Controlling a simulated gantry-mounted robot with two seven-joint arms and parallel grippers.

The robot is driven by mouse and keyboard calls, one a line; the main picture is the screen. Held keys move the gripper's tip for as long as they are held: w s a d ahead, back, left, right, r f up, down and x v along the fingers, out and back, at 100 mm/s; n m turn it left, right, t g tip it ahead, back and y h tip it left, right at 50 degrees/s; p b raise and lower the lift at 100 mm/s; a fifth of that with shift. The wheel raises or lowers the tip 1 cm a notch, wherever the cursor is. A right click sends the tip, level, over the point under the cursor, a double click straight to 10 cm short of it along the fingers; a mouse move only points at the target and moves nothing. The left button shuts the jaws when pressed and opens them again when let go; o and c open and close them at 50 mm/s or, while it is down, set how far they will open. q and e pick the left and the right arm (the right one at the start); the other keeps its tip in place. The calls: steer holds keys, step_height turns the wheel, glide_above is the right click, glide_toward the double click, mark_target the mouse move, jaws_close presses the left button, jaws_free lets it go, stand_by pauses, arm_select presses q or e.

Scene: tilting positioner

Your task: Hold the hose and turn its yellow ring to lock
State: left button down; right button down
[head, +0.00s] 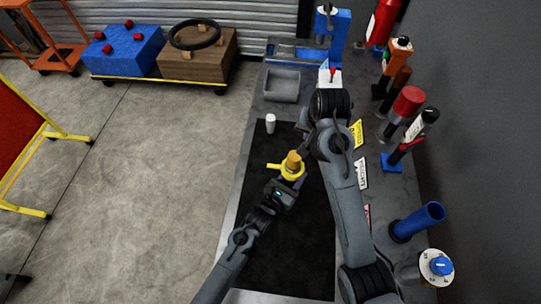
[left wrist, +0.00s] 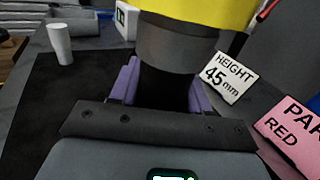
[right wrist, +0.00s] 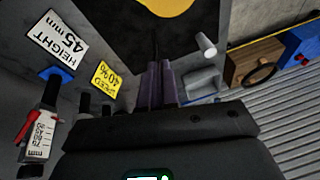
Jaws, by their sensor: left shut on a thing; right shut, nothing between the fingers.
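The hose piece stands upright over the black mat, its dark lower part (left wrist: 168,85) between my left gripper's purple fingers (left wrist: 165,88) in the left wrist view. A grey collar (left wrist: 178,45) sits above the grip. The yellow ring (head: 291,173) is above that, with a tab pointing left and an amber cylinder (head: 293,158) on top. In the head view my left gripper (head: 287,188) is just below the ring. My right gripper (right wrist: 161,82) is shut and empty, apart from the ring; a yellow piece (right wrist: 165,5) shows at the top of the right wrist view.
A white cylinder (head: 270,123) stands left on the black mat (head: 285,255). A grey tray (head: 282,85) and a blue vise-like device (head: 338,35) are at the back. Labels and several upright tools, including a blue tube (head: 418,221), line the right side.

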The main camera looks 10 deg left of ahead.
steer(key=s+a+r+n+h, duration=0.1)
steer(key=s+a+r, duration=0.3)
steer(key=a, duration=0.6)
steer(key=shift+s+r+n, duration=0.2)
steer(key=shift+s+n, duration=0.3)
steer(key=shift+s, duration=0.1)
steer(key=shift+a, duration=0.1)
step_height(320, 180, down, 10)
steer(key=shift+s, duration=0.2)
steer(key=shift+s+f, duration=0.1)
